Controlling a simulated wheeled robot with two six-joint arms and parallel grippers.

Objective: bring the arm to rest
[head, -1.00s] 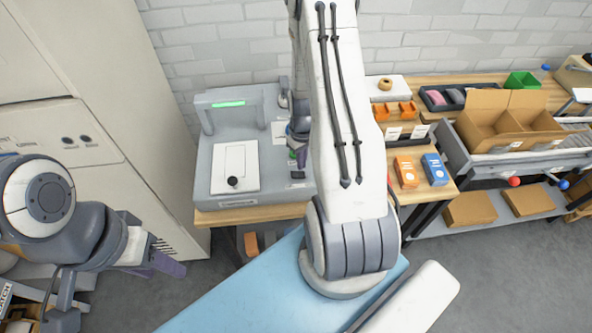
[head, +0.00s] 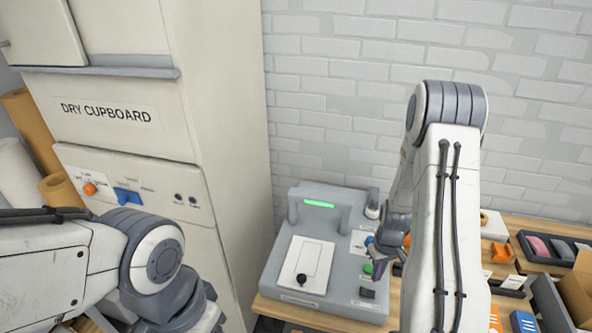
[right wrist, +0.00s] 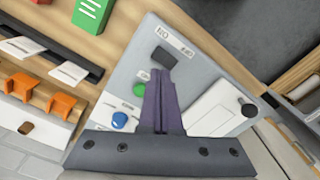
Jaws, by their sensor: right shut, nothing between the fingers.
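My right arm (head: 447,220) rises in front of the wall at the right of the head view, bent at its elbow, with its wrist hanging down. My right gripper (head: 380,266) is shut and empty, over the right part of a grey machine (head: 285,265). In the right wrist view its purple fingers (right wrist: 161,88) lie together, pointing at the machine's panel close to a black switch (right wrist: 163,57) and a green button (right wrist: 139,89). Whether they touch the panel cannot be told. My left arm (head: 110,262) comes in at the lower left; its gripper is out of view.
The machine has a green-lit bar (head: 318,204) and a white lid with a black knob (head: 301,280). A dry cupboard (head: 120,110) stands left. Orange holders (head: 497,253), a dark tray (head: 545,246) and a cardboard box (head: 580,290) are at right.

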